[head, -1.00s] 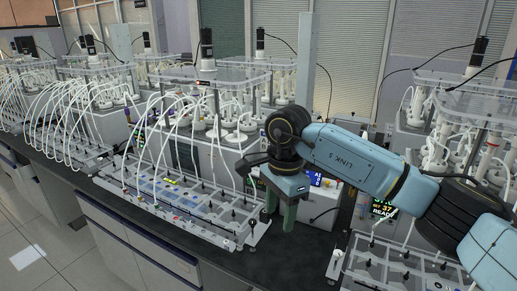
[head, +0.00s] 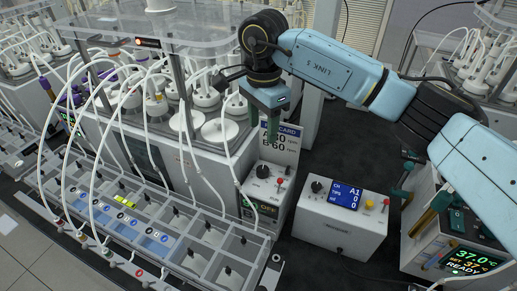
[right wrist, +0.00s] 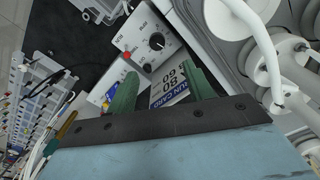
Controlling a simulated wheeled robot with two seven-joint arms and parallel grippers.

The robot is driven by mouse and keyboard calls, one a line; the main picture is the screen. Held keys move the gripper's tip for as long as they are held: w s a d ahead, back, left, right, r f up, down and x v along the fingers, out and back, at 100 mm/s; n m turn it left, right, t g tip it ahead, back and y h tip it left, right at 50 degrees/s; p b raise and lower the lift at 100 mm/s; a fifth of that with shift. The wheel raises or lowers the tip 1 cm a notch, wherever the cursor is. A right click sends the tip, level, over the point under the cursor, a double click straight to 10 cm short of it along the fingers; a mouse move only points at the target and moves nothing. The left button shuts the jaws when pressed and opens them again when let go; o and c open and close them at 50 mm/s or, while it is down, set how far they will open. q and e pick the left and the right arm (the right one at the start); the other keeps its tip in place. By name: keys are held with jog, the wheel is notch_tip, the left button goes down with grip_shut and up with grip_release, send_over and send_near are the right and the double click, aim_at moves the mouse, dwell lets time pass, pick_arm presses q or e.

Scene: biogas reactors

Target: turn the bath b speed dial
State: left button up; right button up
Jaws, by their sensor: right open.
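A small white control box (head: 254,193) stands by the end of the near bath, with a black dial (head: 262,171) and a red-tipped lever (head: 280,181) on top. In the right wrist view the dial (right wrist: 156,41) is a round black knob with a pale pointer mark, beyond the fingertips. I cannot read which bath it serves. My right gripper (head: 262,122) is open, with green fingers above and behind the box, apart from the dial. In the right wrist view, the gripper's (right wrist: 163,76) fingers are spread and empty. My left gripper is not in view.
White tubes cross left of the gripper.

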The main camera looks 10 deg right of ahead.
jog(key=p, duration=0.1)
send_over(262, 169)
jog(key=f, duration=0.4)
jog(key=shift+s+d+f, duration=0.1)
jog(key=shift+s+f, duration=0.1)
jog(key=shift+f, duration=0.1)
notch_tip(262, 169, down, 7)
jog(key=shift+w+f+p, duration=0.1)
jog(key=shift+w+p, duration=0.05)
jog(key=shift+p, duration=0.4)
jog(key=shift+w+f, duration=0.1)
jog(key=shift+f, duration=0.25)
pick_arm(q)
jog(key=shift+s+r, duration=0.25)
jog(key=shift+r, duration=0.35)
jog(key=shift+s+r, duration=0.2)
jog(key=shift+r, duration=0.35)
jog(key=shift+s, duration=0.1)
pick_arm(e)
jog(key=shift+c, duration=1.2)
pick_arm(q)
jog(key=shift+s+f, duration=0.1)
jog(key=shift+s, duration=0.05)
pick_arm(e)
jog(key=c, duration=0.7)
